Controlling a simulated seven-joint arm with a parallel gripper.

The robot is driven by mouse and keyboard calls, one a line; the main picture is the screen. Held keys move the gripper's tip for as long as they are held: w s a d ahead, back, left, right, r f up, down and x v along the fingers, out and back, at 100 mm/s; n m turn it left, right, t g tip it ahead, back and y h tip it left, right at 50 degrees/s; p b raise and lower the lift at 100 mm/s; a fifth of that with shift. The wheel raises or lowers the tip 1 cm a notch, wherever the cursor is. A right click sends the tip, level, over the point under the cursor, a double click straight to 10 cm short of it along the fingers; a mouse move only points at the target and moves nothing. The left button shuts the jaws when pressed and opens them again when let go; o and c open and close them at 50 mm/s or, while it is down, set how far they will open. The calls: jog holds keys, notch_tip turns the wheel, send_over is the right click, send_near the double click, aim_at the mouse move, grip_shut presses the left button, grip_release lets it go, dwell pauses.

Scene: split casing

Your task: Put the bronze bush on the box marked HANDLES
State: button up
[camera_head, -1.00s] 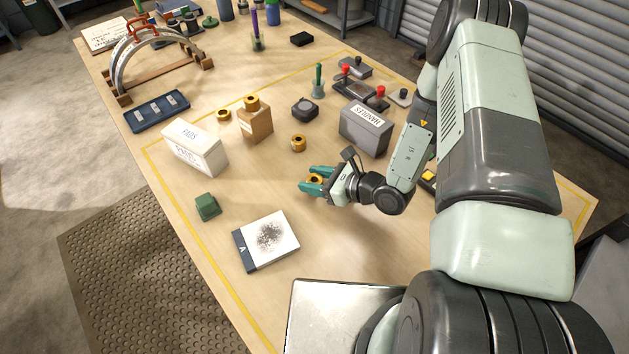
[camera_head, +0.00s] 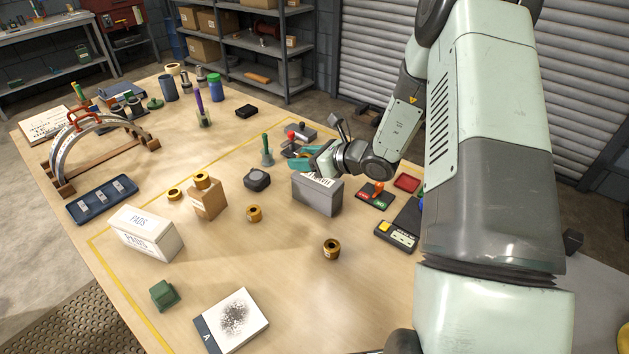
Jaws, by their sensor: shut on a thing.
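The grey box marked HANDLES (camera_head: 318,194) stands on the table, with its label partly covered by my gripper. My gripper (camera_head: 300,164) is at the far upper edge of this box in the picture, its teal fingers shut on a bronze bush that is mostly hidden now. I cannot tell whether the bush touches the box top. Other bronze bushes show: one on the table at the front (camera_head: 331,249), one near the middle (camera_head: 254,213), one on the cardboard box (camera_head: 201,179), and one beside that box (camera_head: 174,194).
The brown cardboard box (camera_head: 208,200), white PADS box (camera_head: 148,233) and dark round-cornered block (camera_head: 257,179) stand to the left. The front middle of the table is mostly clear.

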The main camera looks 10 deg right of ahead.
jog(key=w+d+r+m+t, duration=0.1)
jog(key=w+d+r, duration=0.2)
jog(key=w, duration=0.1)
jog(key=shift+h, duration=0.4)
jog(key=f, duration=0.5)
jog(key=shift+d+f, duration=0.2)
jog(key=shift+d, duration=0.15)
jog(key=shift+f, duration=2.15)
jog(key=shift+f, duration=0.15)
jog(key=o, duration=1.3)
jog(key=shift+s+d+r, duration=0.15)
jog(key=shift+s+r, duration=0.05)
jog(key=v, duration=1.1)
jog(key=shift+s+d, duration=0.15)
jog(key=shift+s, duration=0.1)
